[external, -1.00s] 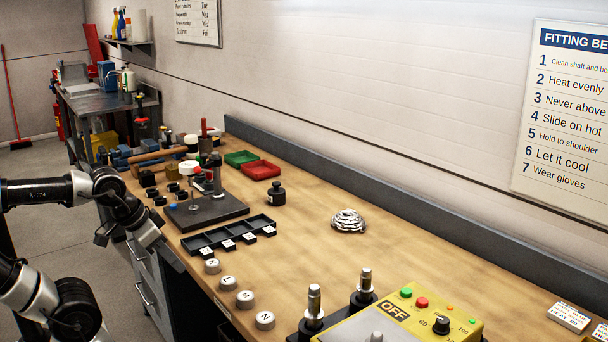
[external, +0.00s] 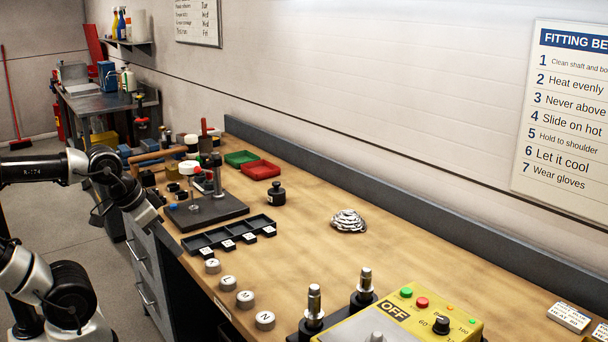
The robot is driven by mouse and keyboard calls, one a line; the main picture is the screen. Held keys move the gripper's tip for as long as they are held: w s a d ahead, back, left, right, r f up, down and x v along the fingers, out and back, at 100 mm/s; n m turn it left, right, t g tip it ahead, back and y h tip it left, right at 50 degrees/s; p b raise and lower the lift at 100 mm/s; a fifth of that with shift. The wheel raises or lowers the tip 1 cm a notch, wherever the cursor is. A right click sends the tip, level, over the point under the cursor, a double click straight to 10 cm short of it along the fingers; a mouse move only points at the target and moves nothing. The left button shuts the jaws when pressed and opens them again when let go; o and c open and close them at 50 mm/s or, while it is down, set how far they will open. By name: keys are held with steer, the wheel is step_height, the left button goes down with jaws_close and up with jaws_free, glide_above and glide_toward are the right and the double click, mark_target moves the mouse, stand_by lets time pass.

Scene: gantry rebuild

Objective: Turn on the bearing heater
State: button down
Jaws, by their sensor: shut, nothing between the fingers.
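The bearing heater (external: 345,332) is a yellow box at the front right of the bench, cut off by the lower picture edge. Its display (external: 394,310) reads OFF. A green button (external: 406,292) and a red button (external: 422,302) sit on its top, with a black knob (external: 441,325) marked 60 and 100 beside them. My gripper (external: 158,232) is at the bench's left front edge, far to the left of the heater. It is small and dark there, its fingers hard to make out; it is shut and empty, touching no button.
Two metal posts (external: 314,300) stand on a dark base beside the heater. Several lettered grey cylinders (external: 265,320) line the front edge. The bench middle is clear.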

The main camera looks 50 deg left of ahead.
steer(key=shift+r, duration=0.5)
